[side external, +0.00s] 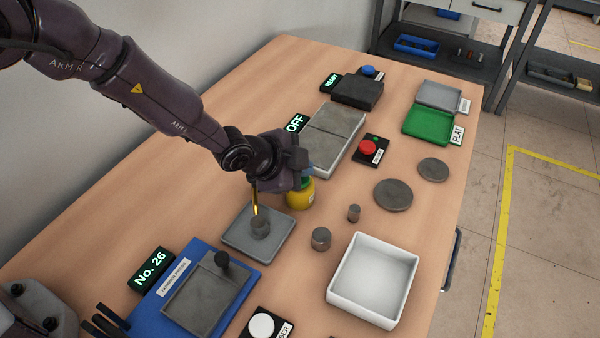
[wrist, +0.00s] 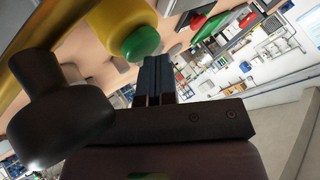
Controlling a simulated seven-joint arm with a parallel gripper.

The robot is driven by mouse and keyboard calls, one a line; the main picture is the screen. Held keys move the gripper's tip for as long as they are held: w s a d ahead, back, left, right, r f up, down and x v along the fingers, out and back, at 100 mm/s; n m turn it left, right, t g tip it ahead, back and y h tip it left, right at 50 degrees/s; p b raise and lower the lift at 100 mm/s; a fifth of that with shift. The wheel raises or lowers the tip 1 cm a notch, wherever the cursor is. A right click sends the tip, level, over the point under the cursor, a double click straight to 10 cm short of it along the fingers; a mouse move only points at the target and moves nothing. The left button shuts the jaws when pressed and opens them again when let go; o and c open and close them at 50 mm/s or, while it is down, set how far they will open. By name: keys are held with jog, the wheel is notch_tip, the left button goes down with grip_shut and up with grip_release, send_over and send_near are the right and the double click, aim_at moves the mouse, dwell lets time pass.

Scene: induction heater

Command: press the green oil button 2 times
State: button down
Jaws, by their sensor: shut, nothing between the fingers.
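The yellow oil can (side external: 299,194) stands on the table beside the grey tray, partly behind my gripper (side external: 293,158). Its thin gold spout (side external: 256,203) reaches over a small metal cylinder (side external: 260,227) in that tray. In the wrist view the can's yellow body (wrist: 118,22) is at the top, with the round green oil button (wrist: 141,42) on its end. My gripper is shut and empty, its fingertips (wrist: 155,62) right beside the green button in that view. I cannot tell whether they touch it. In the side view the button is mostly hidden by my gripper.
A white bin (side external: 373,282) and loose metal discs and cylinders lie to the right. A blue press base (side external: 245,285) is in front. A dark knob (wrist: 45,105) fills the wrist view's left.

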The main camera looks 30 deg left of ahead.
jog(key=shift+r, duration=0.9)
jog(key=shift+r, duration=0.1)
jog(key=shift+r, duration=2.4)
dwell(0.6)
notch_tip(320, 180, up, 4)
jog(key=shift+f, duration=0.1)
jog(key=shift+f, duration=4.4)
